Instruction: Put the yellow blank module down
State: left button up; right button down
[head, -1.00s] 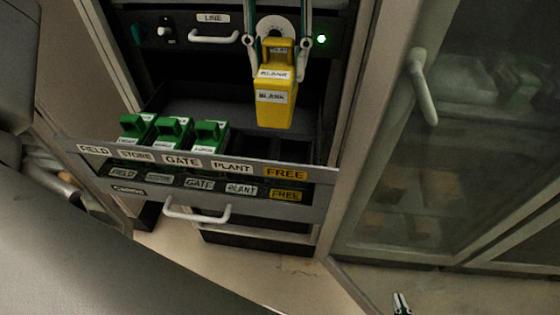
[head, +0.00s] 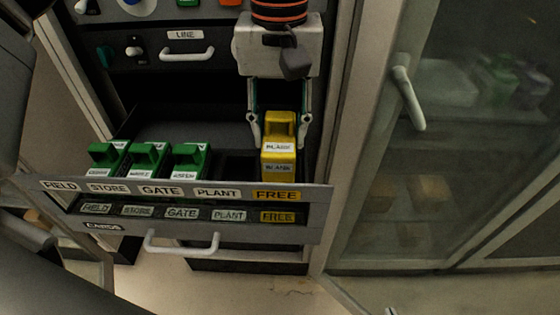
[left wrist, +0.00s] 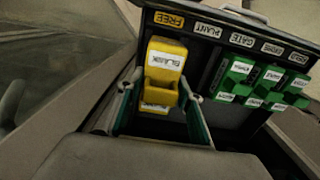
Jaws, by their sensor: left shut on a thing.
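The yellow blank module (head: 280,148) is upright in the drawer's far-right space, behind the FREE label (head: 277,195). Its lower part is hidden by the drawer front, so I cannot tell whether it rests on the bottom. My left gripper (head: 279,135) is above the drawer with its fingers on both sides of the module's top, shut on it. The left wrist view shows the module (left wrist: 164,65) between the fingers (left wrist: 160,98). Only a tiny tip of my right gripper (head: 391,311) shows at the bottom edge; its state is unclear.
Three green modules (head: 148,158) stand in the drawer (head: 180,213) to the left. The space behind the PLANT label looks empty and dark. A white drawer handle (head: 182,246) sticks out in front. A glass door with a handle (head: 408,98) stands at right.

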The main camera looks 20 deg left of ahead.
aim_at(279, 115)
pick_arm(q)
jog(key=shift+f, duration=3.6)
jog(key=shift+f+b, duration=0.15)
jog(key=shift+b, duration=0.15)
jog(key=o, duration=1.2)
jog(key=shift+c, duration=0.2)
notch_tip(279, 115, up, 12)
jog(key=shift+r+p, duration=0.15)
jog(key=shift+p, duration=0.5)
